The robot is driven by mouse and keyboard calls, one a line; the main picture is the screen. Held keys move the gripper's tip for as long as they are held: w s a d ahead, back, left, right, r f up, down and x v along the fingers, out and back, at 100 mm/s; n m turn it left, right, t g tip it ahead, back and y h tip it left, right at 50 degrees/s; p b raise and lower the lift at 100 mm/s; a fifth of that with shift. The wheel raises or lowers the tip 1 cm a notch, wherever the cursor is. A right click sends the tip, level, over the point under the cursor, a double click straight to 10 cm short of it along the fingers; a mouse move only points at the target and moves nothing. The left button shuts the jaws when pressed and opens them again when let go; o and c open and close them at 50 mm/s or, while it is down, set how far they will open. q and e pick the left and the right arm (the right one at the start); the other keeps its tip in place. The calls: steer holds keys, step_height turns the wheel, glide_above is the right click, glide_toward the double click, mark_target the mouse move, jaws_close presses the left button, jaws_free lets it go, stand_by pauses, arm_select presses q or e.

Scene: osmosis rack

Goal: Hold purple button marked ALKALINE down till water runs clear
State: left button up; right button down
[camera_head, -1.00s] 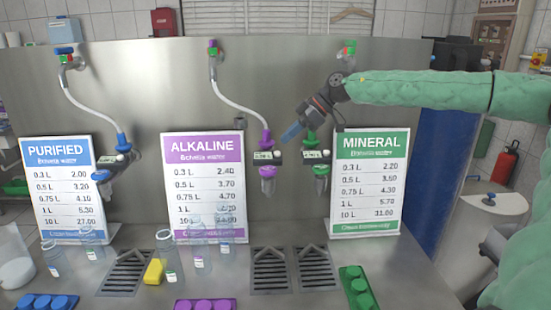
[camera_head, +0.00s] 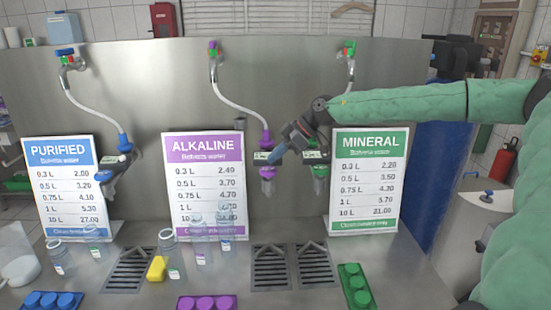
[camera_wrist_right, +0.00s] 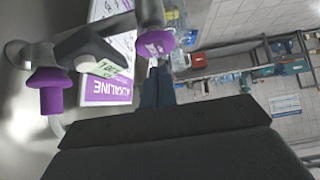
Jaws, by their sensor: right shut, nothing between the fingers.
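The ALKALINE tap (camera_head: 266,140) hangs at the middle of the steel panel, with a purple collar and a purple-topped clear nozzle (camera_head: 268,174). My right gripper (camera_head: 274,157) is shut and empty, its blue-grey fingertips at the tap's front from the right. In the right wrist view, the fingers (camera_wrist_right: 158,86) point at a round purple button (camera_wrist_right: 155,43), very close to it. I cannot tell whether they touch it or press it. In the head view the gripper hides the button. No running water can be made out. My left gripper is not in view.
The green MINERAL tap (camera_head: 319,172) is just right of my gripper, partly behind it. The ALKALINE price sign (camera_head: 204,170) stands left, the MINERAL sign (camera_head: 369,185) right. Clear bottles (camera_head: 200,250) and a yellow sponge (camera_head: 156,268) stand on the counter. A drain grate (camera_head: 270,268) lies below the tap.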

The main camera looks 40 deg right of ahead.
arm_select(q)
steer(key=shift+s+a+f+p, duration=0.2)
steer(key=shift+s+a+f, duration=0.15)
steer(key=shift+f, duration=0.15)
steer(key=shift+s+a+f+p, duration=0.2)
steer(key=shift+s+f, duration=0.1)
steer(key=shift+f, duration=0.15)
arm_select(e)
steer(key=shift+f, duration=1)
